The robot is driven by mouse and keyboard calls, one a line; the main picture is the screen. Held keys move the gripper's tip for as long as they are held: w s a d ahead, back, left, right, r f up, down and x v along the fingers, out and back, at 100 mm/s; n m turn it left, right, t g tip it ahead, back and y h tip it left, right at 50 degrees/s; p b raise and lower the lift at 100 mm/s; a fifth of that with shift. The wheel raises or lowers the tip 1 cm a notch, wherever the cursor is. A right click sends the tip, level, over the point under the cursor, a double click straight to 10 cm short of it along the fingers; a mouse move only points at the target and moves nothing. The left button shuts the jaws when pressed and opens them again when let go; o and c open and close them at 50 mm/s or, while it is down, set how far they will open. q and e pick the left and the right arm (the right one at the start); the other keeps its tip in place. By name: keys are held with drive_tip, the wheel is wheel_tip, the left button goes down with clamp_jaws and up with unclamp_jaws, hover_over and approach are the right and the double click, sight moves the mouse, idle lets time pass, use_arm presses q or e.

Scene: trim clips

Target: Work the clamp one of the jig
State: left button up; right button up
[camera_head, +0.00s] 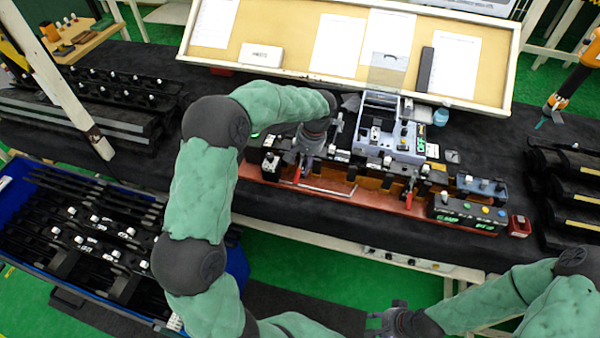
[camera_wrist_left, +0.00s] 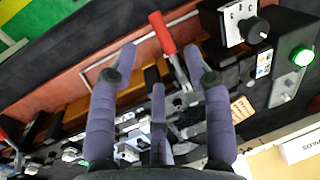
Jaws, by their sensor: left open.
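The jig (camera_head: 340,188) is a long rust-red base with black blocks on the dark bench. It has two red-handled clamps: a left one (camera_head: 297,174) and a right one (camera_head: 409,200). I cannot read which is clamp one. My left gripper (camera_head: 303,160) is open above the left clamp. In the left wrist view its purple fingers (camera_wrist_left: 160,55) are spread around the left clamp's red handle (camera_wrist_left: 162,32), with no clear contact. The other red handle (camera_wrist_left: 5,135) shows at the left edge there. My right gripper (camera_head: 388,314) hangs low in front of the bench, its fingers unclear.
A grey fixture (camera_head: 390,135) stands behind the jig. A control box (camera_head: 465,212) with coloured buttons is at its right end. A tilted board (camera_head: 290,50) with papers stands behind. Black trim parts fill a blue crate (camera_head: 30,172) at left; more black parts (camera_head: 570,175) sit right.

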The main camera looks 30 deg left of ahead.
sight(299, 175)
use_arm(q)
drive_tip(key=f, duration=0.5)
drive_tip(key=a+f, duration=0.1)
drive_tip(key=f, duration=0.1)
drive_tip(key=shift+s+a+f, duration=0.1)
drive_tip(key=shift+s+f, duration=0.05)
clamp_jaws()
